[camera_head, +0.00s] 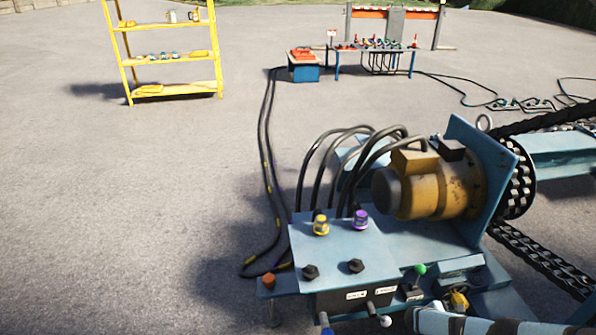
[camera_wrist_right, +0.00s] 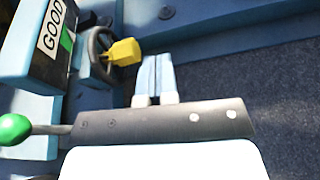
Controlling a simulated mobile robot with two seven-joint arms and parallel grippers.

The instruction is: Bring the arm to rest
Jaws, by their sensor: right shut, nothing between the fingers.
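My right gripper (camera_wrist_right: 155,80) shows in the right wrist view with its two pale blue fingers together and nothing between them. It is above the blue machine beside a yellow part (camera_wrist_right: 123,52) on a dark ring, apart from it as far as I can tell. A lever with a green knob (camera_wrist_right: 15,128) shows at the left of that view, and in the head view (camera_head: 419,270). My left gripper is in neither view.
A yellow motor (camera_head: 430,185) and toothed reel (camera_head: 517,185) stand on the machine. A yellow plug (camera_head: 321,225) and a purple plug (camera_head: 361,220) stick up from its top. Black cables (camera_head: 266,180) lie on the ground. A yellow shelf (camera_head: 178,90) stands far back; the left ground is free.

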